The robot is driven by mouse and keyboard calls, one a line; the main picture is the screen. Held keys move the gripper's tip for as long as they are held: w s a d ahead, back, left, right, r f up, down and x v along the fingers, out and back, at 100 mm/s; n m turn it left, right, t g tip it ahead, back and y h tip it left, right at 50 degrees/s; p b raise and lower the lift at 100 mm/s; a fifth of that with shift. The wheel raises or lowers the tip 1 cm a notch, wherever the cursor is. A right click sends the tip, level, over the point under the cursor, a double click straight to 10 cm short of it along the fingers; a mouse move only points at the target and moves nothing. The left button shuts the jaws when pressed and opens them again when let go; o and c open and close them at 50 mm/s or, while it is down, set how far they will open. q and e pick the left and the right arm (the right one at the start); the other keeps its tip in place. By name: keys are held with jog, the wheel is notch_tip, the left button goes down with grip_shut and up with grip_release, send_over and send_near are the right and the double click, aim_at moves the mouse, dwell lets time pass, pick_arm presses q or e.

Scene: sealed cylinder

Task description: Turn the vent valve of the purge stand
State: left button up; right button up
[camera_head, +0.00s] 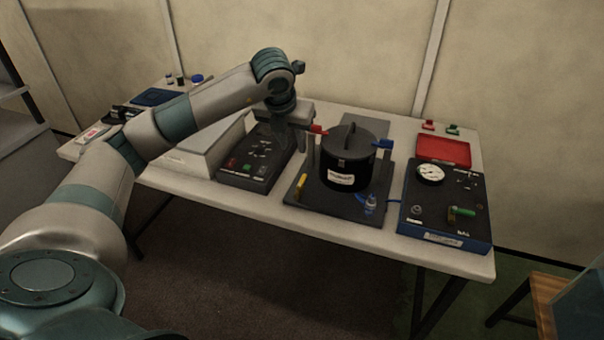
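A dark box with a blue base (420,226) stands at the right of the table. It carries a round white gauge (430,173) and a green-handled valve (462,211); its label is too small to read. A black lidded cylinder (345,160) stands upright on a dark plate to its left, with a red handle (318,129) and a blue handle (382,144) beside it. I cannot tell which of these handles is the vent valve. My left gripper (297,135) points down just left of the red handle; contact and finger opening are unclear. My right gripper is out of view.
A dark control box (255,160) lies below my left gripper. A red tray (444,151) sits behind the gauge box. A yellow item (301,186) and small clear-blue fitting (371,203) are on the plate's front. A wooden stool (548,297) stands front right.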

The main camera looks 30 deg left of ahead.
aim_at(303, 177)
pick_arm(q)
jog(key=shift+f, duration=0.1)
